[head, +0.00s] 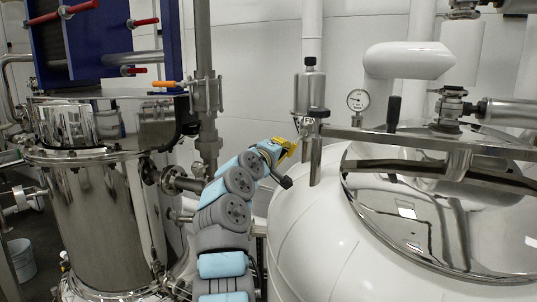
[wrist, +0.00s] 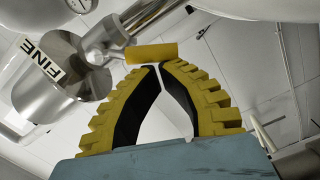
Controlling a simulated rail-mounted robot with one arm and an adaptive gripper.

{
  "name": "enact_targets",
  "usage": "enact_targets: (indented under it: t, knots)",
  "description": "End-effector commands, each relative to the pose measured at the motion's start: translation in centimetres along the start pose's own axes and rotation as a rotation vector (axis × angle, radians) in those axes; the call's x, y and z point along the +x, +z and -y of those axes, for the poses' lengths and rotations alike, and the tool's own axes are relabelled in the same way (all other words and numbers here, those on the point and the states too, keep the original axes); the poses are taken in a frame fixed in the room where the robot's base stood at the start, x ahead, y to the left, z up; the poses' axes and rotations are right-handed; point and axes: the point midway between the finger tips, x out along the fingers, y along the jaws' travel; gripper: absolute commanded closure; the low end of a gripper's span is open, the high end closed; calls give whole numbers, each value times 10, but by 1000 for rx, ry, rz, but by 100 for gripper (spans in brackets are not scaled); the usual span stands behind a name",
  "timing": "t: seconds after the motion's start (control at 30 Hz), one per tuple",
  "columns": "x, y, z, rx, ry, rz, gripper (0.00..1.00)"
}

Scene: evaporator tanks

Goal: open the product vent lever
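A short yellow lever handle (wrist: 152,53) shows in the wrist view, on a metal valve fitting (wrist: 105,38). I take it as the product vent lever. It lies crosswise just beyond my fingertips, close to them; I cannot tell whether they touch. My gripper (wrist: 160,67) has yellow ribbed fingers with black inner pads. The tips are drawn nearly together, with a gap lower between the pads and nothing seen in it. In the head view my gripper (head: 290,147) is beside the metal vent fitting (head: 312,122) at the white tank's left edge. The lever cannot be made out there.
The white domed tank (head: 315,240) fills the right, with a polished lid (head: 440,215). A gauge (head: 357,100) and a black handle (head: 393,113) stand above it. A steel vessel (head: 95,215) with pipes is at left. A cylinder labelled FINE (wrist: 65,75) sits beside the lever.

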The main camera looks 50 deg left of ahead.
Motion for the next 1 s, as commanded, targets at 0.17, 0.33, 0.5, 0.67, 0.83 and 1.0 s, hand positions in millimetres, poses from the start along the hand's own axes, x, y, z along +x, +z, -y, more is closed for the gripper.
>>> enact_targets:
  t: [0.17,0.33,0.5,0.67,0.83,1.0]
  knots:
    - [2,13,4,-116,10,6,100]
    - [2,17,7,-117,8,4,100]
    - [2,21,8,-115,6,4,100]
    - [2,24,7,-115,7,5,100]
    - [2,26,7,-115,7,6,100]
    - [2,28,7,-114,6,6,100]
